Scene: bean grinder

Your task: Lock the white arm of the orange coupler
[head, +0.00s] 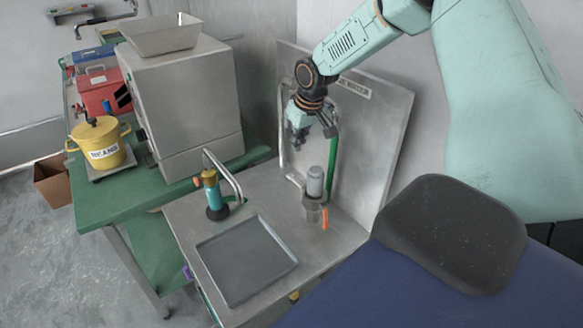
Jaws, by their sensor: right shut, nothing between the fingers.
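My right gripper (301,146) hangs in front of the upright steel panel, shut and empty. It is above a grey cylinder fitting (315,183) and beside a green hose (333,153). An orange piece (325,218) hangs at the front of that fitting, low on the steel counter. A teal and orange fitting (211,190) with a black base stands farther left on the counter. I cannot tell which orange part is the coupler. I cannot make out a white arm or its position at this size. My left gripper is out of view.
The steel counter has a bare grey tray (247,259) at its front. The steel panel (372,132) stands close behind my gripper. A large steel machine (187,95), a yellow pot (99,146) and a red box (103,93) are on the green table at left.

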